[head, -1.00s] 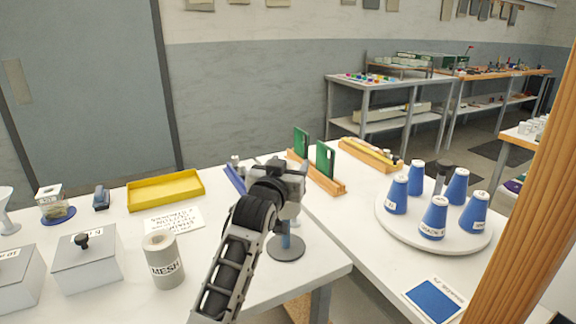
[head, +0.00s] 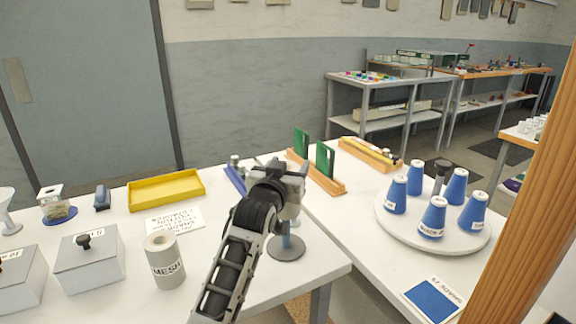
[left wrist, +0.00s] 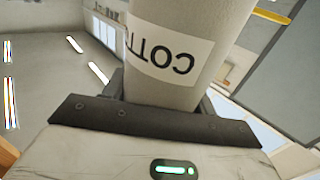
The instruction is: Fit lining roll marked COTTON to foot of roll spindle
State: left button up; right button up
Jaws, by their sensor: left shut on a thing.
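The lining roll marked COTTON is between the fingers of my left gripper (head: 290,182); in the left wrist view the pale roll (left wrist: 190,60) fills the middle, with "COTT" readable upside down. In the head view my gripper and wrist hide most or all of the roll. A stand that looks like the roll spindle has a round grey base (head: 286,250) and a short visible bluish post, directly below my left gripper near the table's front right edge. I cannot tell whether the roll is around the post. My right gripper is out of view.
A roll marked MESH (head: 164,262) stands upright left of my arm. Nearby are a lidded grey box (head: 90,262), a yellow tray (head: 166,190) and a printed card (head: 174,219). A wooden rack with green plates (head: 325,178) and a turntable of blue cones (head: 400,227) stand right.

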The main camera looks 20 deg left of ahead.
pick_arm(q)
jog(key=shift+r+p, duration=0.1)
jog(key=shift+p, duration=0.2)
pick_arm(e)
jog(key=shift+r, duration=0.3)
pick_arm(q)
jog(key=shift+f, duration=0.45)
dwell(0.4)
jog(key=shift+p, duration=0.65)
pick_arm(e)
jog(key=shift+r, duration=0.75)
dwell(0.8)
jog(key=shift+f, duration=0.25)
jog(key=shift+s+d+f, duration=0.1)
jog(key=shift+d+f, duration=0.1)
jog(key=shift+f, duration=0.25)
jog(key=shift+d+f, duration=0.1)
pick_arm(q)
jog(key=shift+f, duration=0.3)
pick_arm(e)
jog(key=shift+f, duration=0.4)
